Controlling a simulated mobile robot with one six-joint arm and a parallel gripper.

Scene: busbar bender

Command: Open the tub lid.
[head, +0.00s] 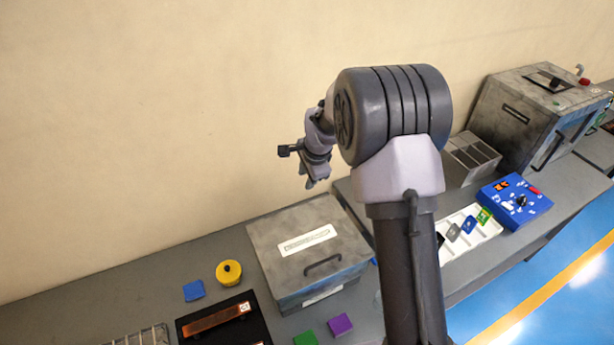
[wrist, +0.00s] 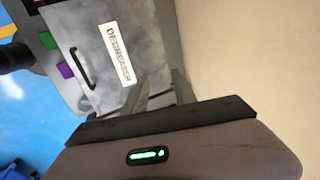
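The tub (head: 318,290) is a grey metal box on the bench, left of my arm in the head view. Its flat lid (head: 290,218) lies shut on it, with a white label and a dark bar handle (head: 323,266) near the front edge. In the wrist view the lid (wrist: 115,70) shows its label, partly readable as "DEGREASER", and the handle (wrist: 82,68) on the left. My gripper (head: 312,183) is in the air above and behind the lid, apart from the handle. In the wrist view its two fingers (wrist: 162,92) stand apart with nothing between them.
A yellow round pot (head: 229,273), a blue block (head: 194,291), a green block (head: 305,339) and a purple block (head: 340,325) lie around the tub. A white tray (head: 484,237) and blue panel box (head: 515,202) are right of my arm. A wall stands behind.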

